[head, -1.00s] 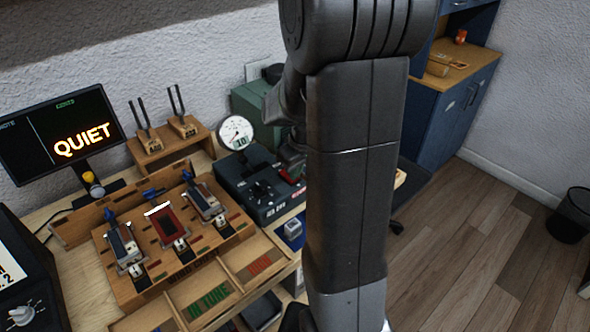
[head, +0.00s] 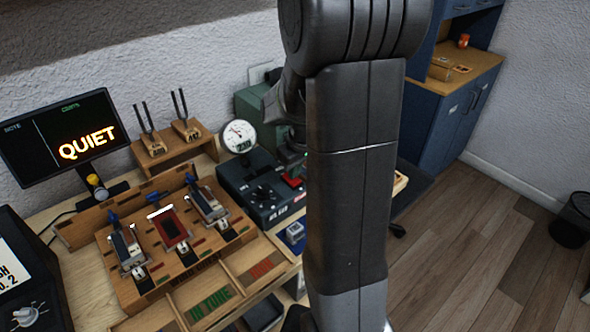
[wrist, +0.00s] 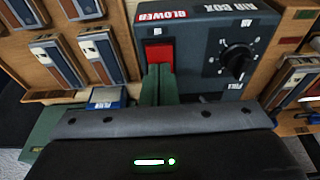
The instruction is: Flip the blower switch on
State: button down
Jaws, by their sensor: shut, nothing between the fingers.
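The blower switch is a red rocker (wrist: 160,51) in a dark surround on the air box (wrist: 205,45), below a red BLOWER label. In the wrist view my gripper (wrist: 158,69) has its two green fingers together, with the tips at the lower edge of the rocker. I cannot tell whether they touch it. In the head view the red switch (head: 291,181) shows on the dark air box (head: 250,180), left of my arm. My arm hides part of the box and most of the gripper there.
A round gauge (head: 238,136) stands behind the air box. A black knob (wrist: 236,60) is right of the switch. A wooden rack (head: 190,262) holds several small modules. A screen (head: 60,135) reads QUIET. Open floor lies to the right.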

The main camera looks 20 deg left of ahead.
jog(key=p+v, duration=0.2)
jog(key=v, duration=0.1)
jog(key=p+v, duration=0.1)
jog(key=shift+w+a+r, duration=0.2)
jog(key=shift+r, duration=0.05)
jog(key=s+d+r+b, duration=0.1)
jog(key=d+r, duration=0.3)
jog(key=r, duration=0.4)
jog(key=shift+s+r, duration=0.25)
jog(key=shift+s, duration=0.5)
jog(key=shift+f, duration=0.1)
send_over(296, 182)
jog(key=x, duration=0.2)
jog(key=d+x, duration=0.1)
jog(key=x, duration=0.2)
jog(key=s+x, duration=0.1)
jog(key=x, duration=0.2)
jog(key=shift+d+f+p, duration=0.3)
jog(key=shift+f+p, duration=0.1)
jog(key=shift+f, duration=0.05)
jog(key=shift+w+f+b, duration=0.15)
jog(key=shift+f+b, duration=0.15)
jog(key=shift+b, duration=0.55)
jog(key=shift+d+f+b, duration=0.1)
jog(key=shift+b, duration=0.8)
jog(key=shift+v, duration=2.3)
